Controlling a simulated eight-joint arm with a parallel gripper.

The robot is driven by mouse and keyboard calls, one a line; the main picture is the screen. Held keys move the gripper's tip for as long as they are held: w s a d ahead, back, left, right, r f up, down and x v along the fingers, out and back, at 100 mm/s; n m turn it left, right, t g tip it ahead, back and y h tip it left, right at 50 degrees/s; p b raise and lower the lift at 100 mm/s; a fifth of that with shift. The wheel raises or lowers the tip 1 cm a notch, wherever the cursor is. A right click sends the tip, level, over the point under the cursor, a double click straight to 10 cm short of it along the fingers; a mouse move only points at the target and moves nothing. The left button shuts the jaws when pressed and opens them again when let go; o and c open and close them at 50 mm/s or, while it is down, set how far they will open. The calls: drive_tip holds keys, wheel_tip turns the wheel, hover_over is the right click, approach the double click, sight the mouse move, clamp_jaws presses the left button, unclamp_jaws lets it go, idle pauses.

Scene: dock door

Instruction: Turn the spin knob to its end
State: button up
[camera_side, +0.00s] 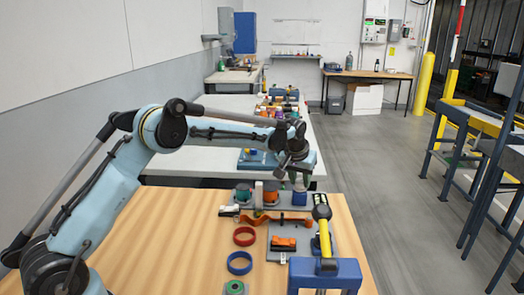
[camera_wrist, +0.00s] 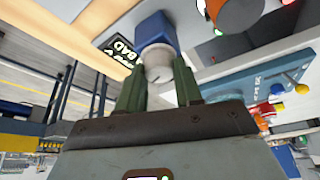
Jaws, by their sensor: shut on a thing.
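The spin knob (camera_wrist: 157,62) is a pale grey round knob on a blue block (camera_wrist: 155,30) in the wrist view. My gripper (camera_wrist: 158,80) has its two green fingers on either side of the knob, shut on it. In the side view my gripper (camera_side: 298,179) points down at the blue block (camera_side: 299,198), at the back right of the wooden table. The knob is hidden there by the fingers. A dark label (camera_wrist: 118,48) with white letters lies beside the block in the wrist view.
An orange round part (camera_side: 270,197) and a green one (camera_side: 243,192) stand left of the block. A yellow-handled tool (camera_side: 324,236) stands in front, by a blue vise-like piece (camera_side: 325,272). Red (camera_side: 244,236) and blue (camera_side: 239,263) rings lie on the table. Its left part is clear.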

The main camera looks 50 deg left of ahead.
drive_tip(key=shift+m+h, duration=0.5)
drive_tip(key=shift+m, duration=0.8)
drive_tip(key=o, duration=1)
drive_tip(key=shift+o, duration=0.2)
drive_tip(key=shift+r, duration=0.1)
drive_tip(key=v, duration=1.2)
drive_tip(key=shift+s, duration=0.15)
